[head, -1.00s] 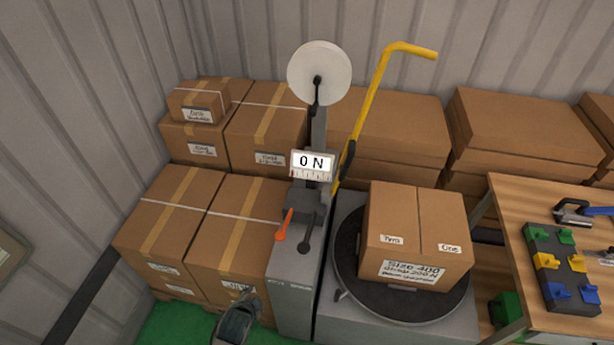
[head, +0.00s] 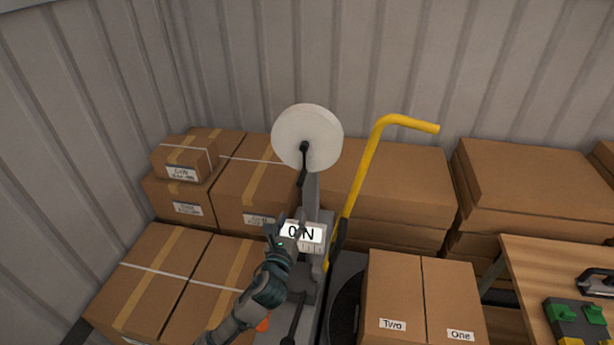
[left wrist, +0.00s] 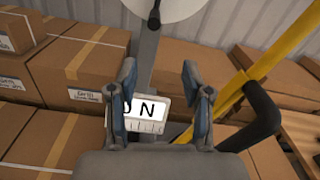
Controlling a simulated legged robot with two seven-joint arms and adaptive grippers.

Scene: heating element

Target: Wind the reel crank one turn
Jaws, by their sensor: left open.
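The white round reel (head: 307,137) stands at the top of a grey post, in the middle of the head view. Its dark crank (head: 302,166) runs down from the hub. In the left wrist view the reel (left wrist: 165,8) is cut off at the top, and the crank's dark end (left wrist: 154,18) shows just below it. My left gripper (head: 284,228) is open and empty, below the crank and in front of the "0 N" display (head: 312,236). In the left wrist view the open fingers (left wrist: 160,85) frame the post and part of the display. My right gripper is not in view.
A yellow bent handle (head: 366,175) rises just right of the post. Stacked cartons (head: 255,190) stand left and behind. A carton marked Two and One (head: 422,295) sits at front right, beside a wooden table (head: 545,262). Space above the cartons is free.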

